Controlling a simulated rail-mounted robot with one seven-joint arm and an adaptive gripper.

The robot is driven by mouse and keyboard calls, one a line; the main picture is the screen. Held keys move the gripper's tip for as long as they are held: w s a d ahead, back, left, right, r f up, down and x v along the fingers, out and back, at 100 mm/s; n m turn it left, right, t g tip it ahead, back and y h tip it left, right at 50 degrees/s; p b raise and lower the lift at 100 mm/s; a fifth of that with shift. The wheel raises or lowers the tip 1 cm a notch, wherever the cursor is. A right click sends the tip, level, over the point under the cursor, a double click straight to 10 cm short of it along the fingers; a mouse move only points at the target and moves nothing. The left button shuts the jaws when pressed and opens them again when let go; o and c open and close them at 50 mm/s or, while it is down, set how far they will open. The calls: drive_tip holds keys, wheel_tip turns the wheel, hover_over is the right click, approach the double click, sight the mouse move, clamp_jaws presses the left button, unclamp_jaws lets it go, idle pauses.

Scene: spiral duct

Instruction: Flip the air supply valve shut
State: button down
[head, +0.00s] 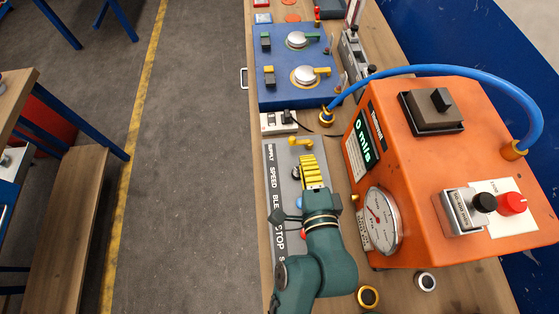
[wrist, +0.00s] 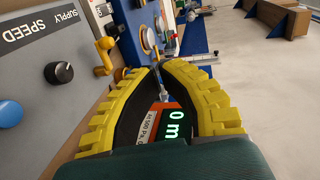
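The air supply valve is a small yellow lever (head: 300,142) at the far end of the grey control panel (head: 283,185), beside the SUPPLY label. In the wrist view the yellow lever (wrist: 104,56) stands just left of my fingertips, its handle raised off the panel. My gripper (head: 312,160) has yellow ribbed fingers and is over the panel, just on the near side of the lever. In the wrist view the fingertips of my gripper (wrist: 157,68) come together, with nothing seen held between them. The fingers appear apart from the lever. My arm hides part of the panel.
An orange box (head: 440,160) with a gauge (head: 380,220) and a green display (head: 362,140) stands close at right. A blue hose (head: 450,70) arches over it. A black knob (wrist: 59,72) and blue button (wrist: 10,113) sit beside the valve. A blue panel (head: 290,85) lies beyond.

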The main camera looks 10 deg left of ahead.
sight(295, 144)
drive_tip(key=shift+g, duration=0.5)
drive_tip(key=s+f+b, duration=0.1)
drive_tip(key=f, duration=0.2)
drive_tip(key=s+f+b, duration=0.1)
drive_tip(key=f, duration=0.3)
drive_tip(key=s+f+b, duration=0.1)
drive_tip(key=f, duration=0.2)
drive_tip(key=shift+d+f+b, duration=0.25)
drive_tip(key=shift+d+b, duration=0.1)
drive_tip(key=shift+r, duration=0.1)
drive_tip(key=shift+w, duration=0.1)
drive_tip(key=shift+w+a, duration=0.15)
drive_tip(key=shift+w, duration=0.2)
drive_tip(key=x, duration=0.4)
drive_tip(key=b+x, duration=0.1)
drive_tip(key=x, duration=0.3)
drive_tip(key=b+x, duration=0.1)
drive_tip(key=x, duration=0.4)
drive_tip(key=shift+w+r, duration=0.25)
drive_tip(key=shift+r, duration=0.15)
drive_tip(key=shift+m+h, duration=0.4)
